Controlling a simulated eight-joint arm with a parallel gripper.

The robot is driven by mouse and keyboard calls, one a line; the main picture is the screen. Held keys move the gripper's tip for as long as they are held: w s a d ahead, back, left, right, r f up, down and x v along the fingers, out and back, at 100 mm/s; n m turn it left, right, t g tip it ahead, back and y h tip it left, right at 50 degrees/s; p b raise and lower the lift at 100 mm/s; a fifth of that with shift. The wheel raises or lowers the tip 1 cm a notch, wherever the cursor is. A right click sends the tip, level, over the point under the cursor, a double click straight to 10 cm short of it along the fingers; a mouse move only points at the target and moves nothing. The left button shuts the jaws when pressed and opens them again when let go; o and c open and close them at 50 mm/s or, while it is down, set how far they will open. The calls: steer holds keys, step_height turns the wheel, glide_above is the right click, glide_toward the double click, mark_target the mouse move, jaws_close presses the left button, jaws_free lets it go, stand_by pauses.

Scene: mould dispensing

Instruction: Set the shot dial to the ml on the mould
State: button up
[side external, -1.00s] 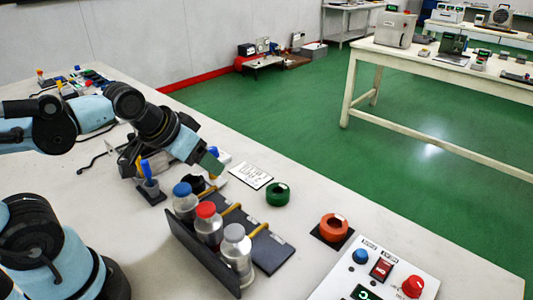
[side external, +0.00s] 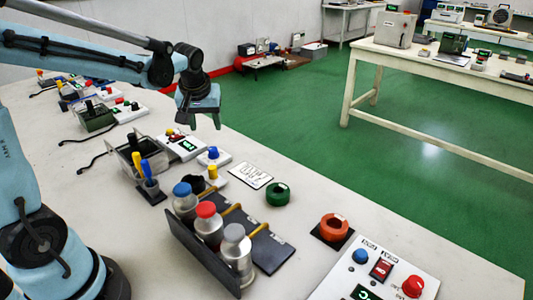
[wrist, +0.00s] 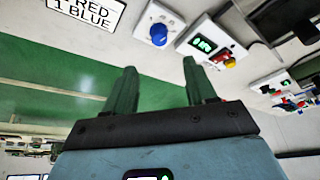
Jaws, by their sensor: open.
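A white panel (side external: 392,270) at the front right carries a blue knob (side external: 360,256), a red switch, a red knob (side external: 413,286) and a lit display (side external: 366,293). Their labels are too small to read. An orange ring-shaped piece (side external: 334,226) with a small tag sits on a dark square behind it; a green ring (side external: 277,195) lies further left. Another blue knob (side external: 213,153) sits on a small white box; it also shows in the wrist view (wrist: 158,35). I cannot tell which knob is the shot dial. My gripper (side external: 205,121) is open and empty, raised above the table beyond that box.
A rack (side external: 205,255) holds several capped bottles. A white display box (side external: 181,146), a metal bin (side external: 137,148) and a pen holder (side external: 152,187) stand further left.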

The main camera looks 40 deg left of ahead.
mark_target(212, 148)
steer(key=x, duration=1.1)
steer(key=shift+w+a+f, duration=0.1)
steer(key=shift+f, duration=0.1)
jaws_close()
steer(key=m+t+h, duration=0.1)
steer(key=m, duration=0.2)
steer(key=shift+a+m, duration=0.15)
steer(key=shift+m, duration=0.15)
steer(key=shift+m+h, duration=0.8)
steer(key=shift+m, duration=1.4)
